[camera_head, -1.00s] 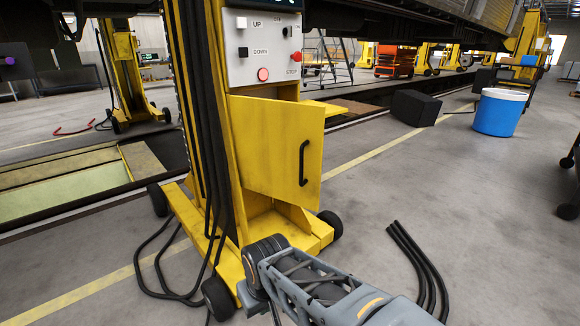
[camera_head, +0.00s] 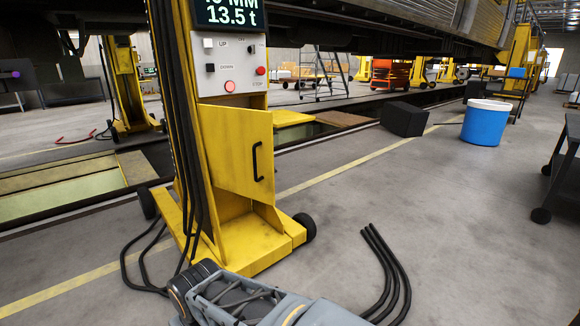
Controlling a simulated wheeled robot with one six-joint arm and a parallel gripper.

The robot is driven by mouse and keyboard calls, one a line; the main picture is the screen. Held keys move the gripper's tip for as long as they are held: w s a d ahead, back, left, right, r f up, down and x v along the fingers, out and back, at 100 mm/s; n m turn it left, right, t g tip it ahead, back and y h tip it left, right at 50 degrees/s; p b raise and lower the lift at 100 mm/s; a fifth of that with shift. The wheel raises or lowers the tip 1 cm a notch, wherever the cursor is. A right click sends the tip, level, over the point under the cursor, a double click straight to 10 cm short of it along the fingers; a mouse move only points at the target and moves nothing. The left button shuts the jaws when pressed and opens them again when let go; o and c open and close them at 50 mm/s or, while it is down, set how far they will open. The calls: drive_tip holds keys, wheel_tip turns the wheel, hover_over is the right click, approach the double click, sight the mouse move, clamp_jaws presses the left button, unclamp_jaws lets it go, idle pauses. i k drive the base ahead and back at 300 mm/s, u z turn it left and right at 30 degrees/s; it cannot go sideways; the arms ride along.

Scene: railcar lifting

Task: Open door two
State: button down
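A yellow cabinet door (camera_head: 235,150) with a black vertical handle (camera_head: 257,161) is on the front of a yellow lifting column (camera_head: 168,90). The door stands partly open, swung out from its left side, and its right edge is clear of the frame. A yellow recess (camera_head: 234,210) shows below it. Above it is a control panel (camera_head: 232,66) with UP, DOWN and STOP buttons and a display (camera_head: 229,12) reading 13.5 t. My grey arm is at the bottom, left of centre, below and apart from the door. My gripper does not show.
Black cables (camera_head: 388,270) lie on the floor to the right, and others (camera_head: 135,262) loop left of the column base. A blue bucket (camera_head: 484,126) and a black box (camera_head: 405,119) stand farther back right. A dark cart (camera_head: 560,165) is at the right edge. The floor between is clear.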

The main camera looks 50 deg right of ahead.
sight(238, 143)
drive_tip(key=z, duration=1.2)
drive_tip(key=i, duration=0.15)
drive_tip(key=u, duration=0.05)
